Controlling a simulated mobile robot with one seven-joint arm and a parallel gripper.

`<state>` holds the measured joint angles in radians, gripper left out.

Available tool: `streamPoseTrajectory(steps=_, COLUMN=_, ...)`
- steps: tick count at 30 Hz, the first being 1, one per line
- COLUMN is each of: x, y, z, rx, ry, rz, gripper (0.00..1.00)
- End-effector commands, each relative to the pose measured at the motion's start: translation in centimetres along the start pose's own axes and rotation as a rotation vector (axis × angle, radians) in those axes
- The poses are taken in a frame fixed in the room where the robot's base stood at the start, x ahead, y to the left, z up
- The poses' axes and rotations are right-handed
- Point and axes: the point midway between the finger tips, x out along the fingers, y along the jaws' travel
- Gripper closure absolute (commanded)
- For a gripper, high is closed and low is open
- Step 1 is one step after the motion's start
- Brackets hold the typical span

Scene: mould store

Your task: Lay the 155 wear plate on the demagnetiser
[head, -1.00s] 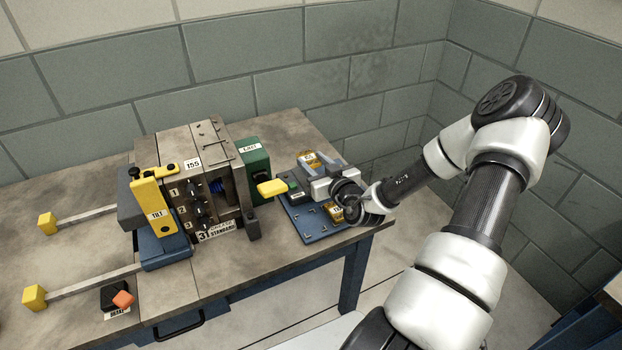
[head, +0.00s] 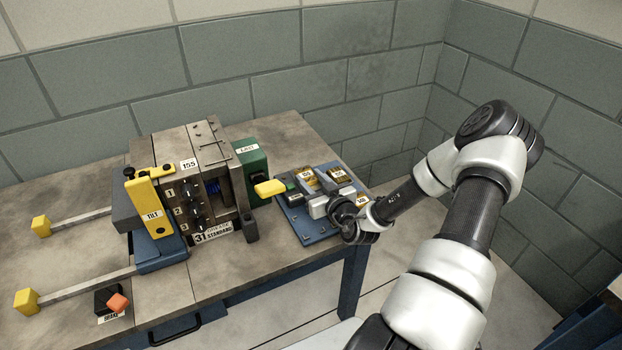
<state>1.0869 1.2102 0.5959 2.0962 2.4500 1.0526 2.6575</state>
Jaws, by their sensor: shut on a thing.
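Several small gold plates with white number labels lie on a blue board at the right end of the bench; one plate (head: 310,178) is at the back left, one (head: 338,172) at the back, and one (head: 363,200) at the right. Their numbers are too small to read surely. My gripper (head: 320,207) is low over the front of the blue board (head: 300,228), shut. What it grips is hidden by the gripper body, apparently a wear plate. I cannot pick out the demagnetiser surely; a small dark unit with a green face (head: 291,186) stands at the board's left.
A mould block labelled 155 (head: 212,150) stands left of the board, with a green block (head: 252,165) and a yellow handle (head: 270,187) jutting toward my gripper. A yellow tilt lever (head: 148,205) and an orange brake knob (head: 117,302) are further left. The wall is close behind.

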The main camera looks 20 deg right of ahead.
Motion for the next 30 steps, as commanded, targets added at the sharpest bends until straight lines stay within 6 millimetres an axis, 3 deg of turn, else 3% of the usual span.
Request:
streamPoseTrajectory(steps=6, x=0.1, y=0.0, z=0.9, rx=0.004, ry=-0.005, rz=0.002, gripper=1.00)
streamPoseTrajectory(steps=7, x=0.0, y=0.0, z=1.1, rx=0.005, ry=-0.009, rz=0.002, gripper=0.60)
streamPoseTrajectory(steps=8, x=0.0, y=0.0, z=1.2, rx=0.005, ry=-0.010, rz=0.002, gripper=0.55)
streamPoseTrajectory(steps=17, x=0.0, y=0.0, z=1.4, rx=0.006, ry=-0.014, rz=0.002, gripper=0.53)
streamPoseTrajectory(steps=22, x=-0.3, y=0.1, z=0.1, rx=0.004, ry=-0.013, rz=0.002, gripper=0.53)
streamPoseTrajectory(steps=30, x=-6.4, y=0.2, z=-0.4, rx=0.007, ry=-0.010, rz=0.004, gripper=0.53)
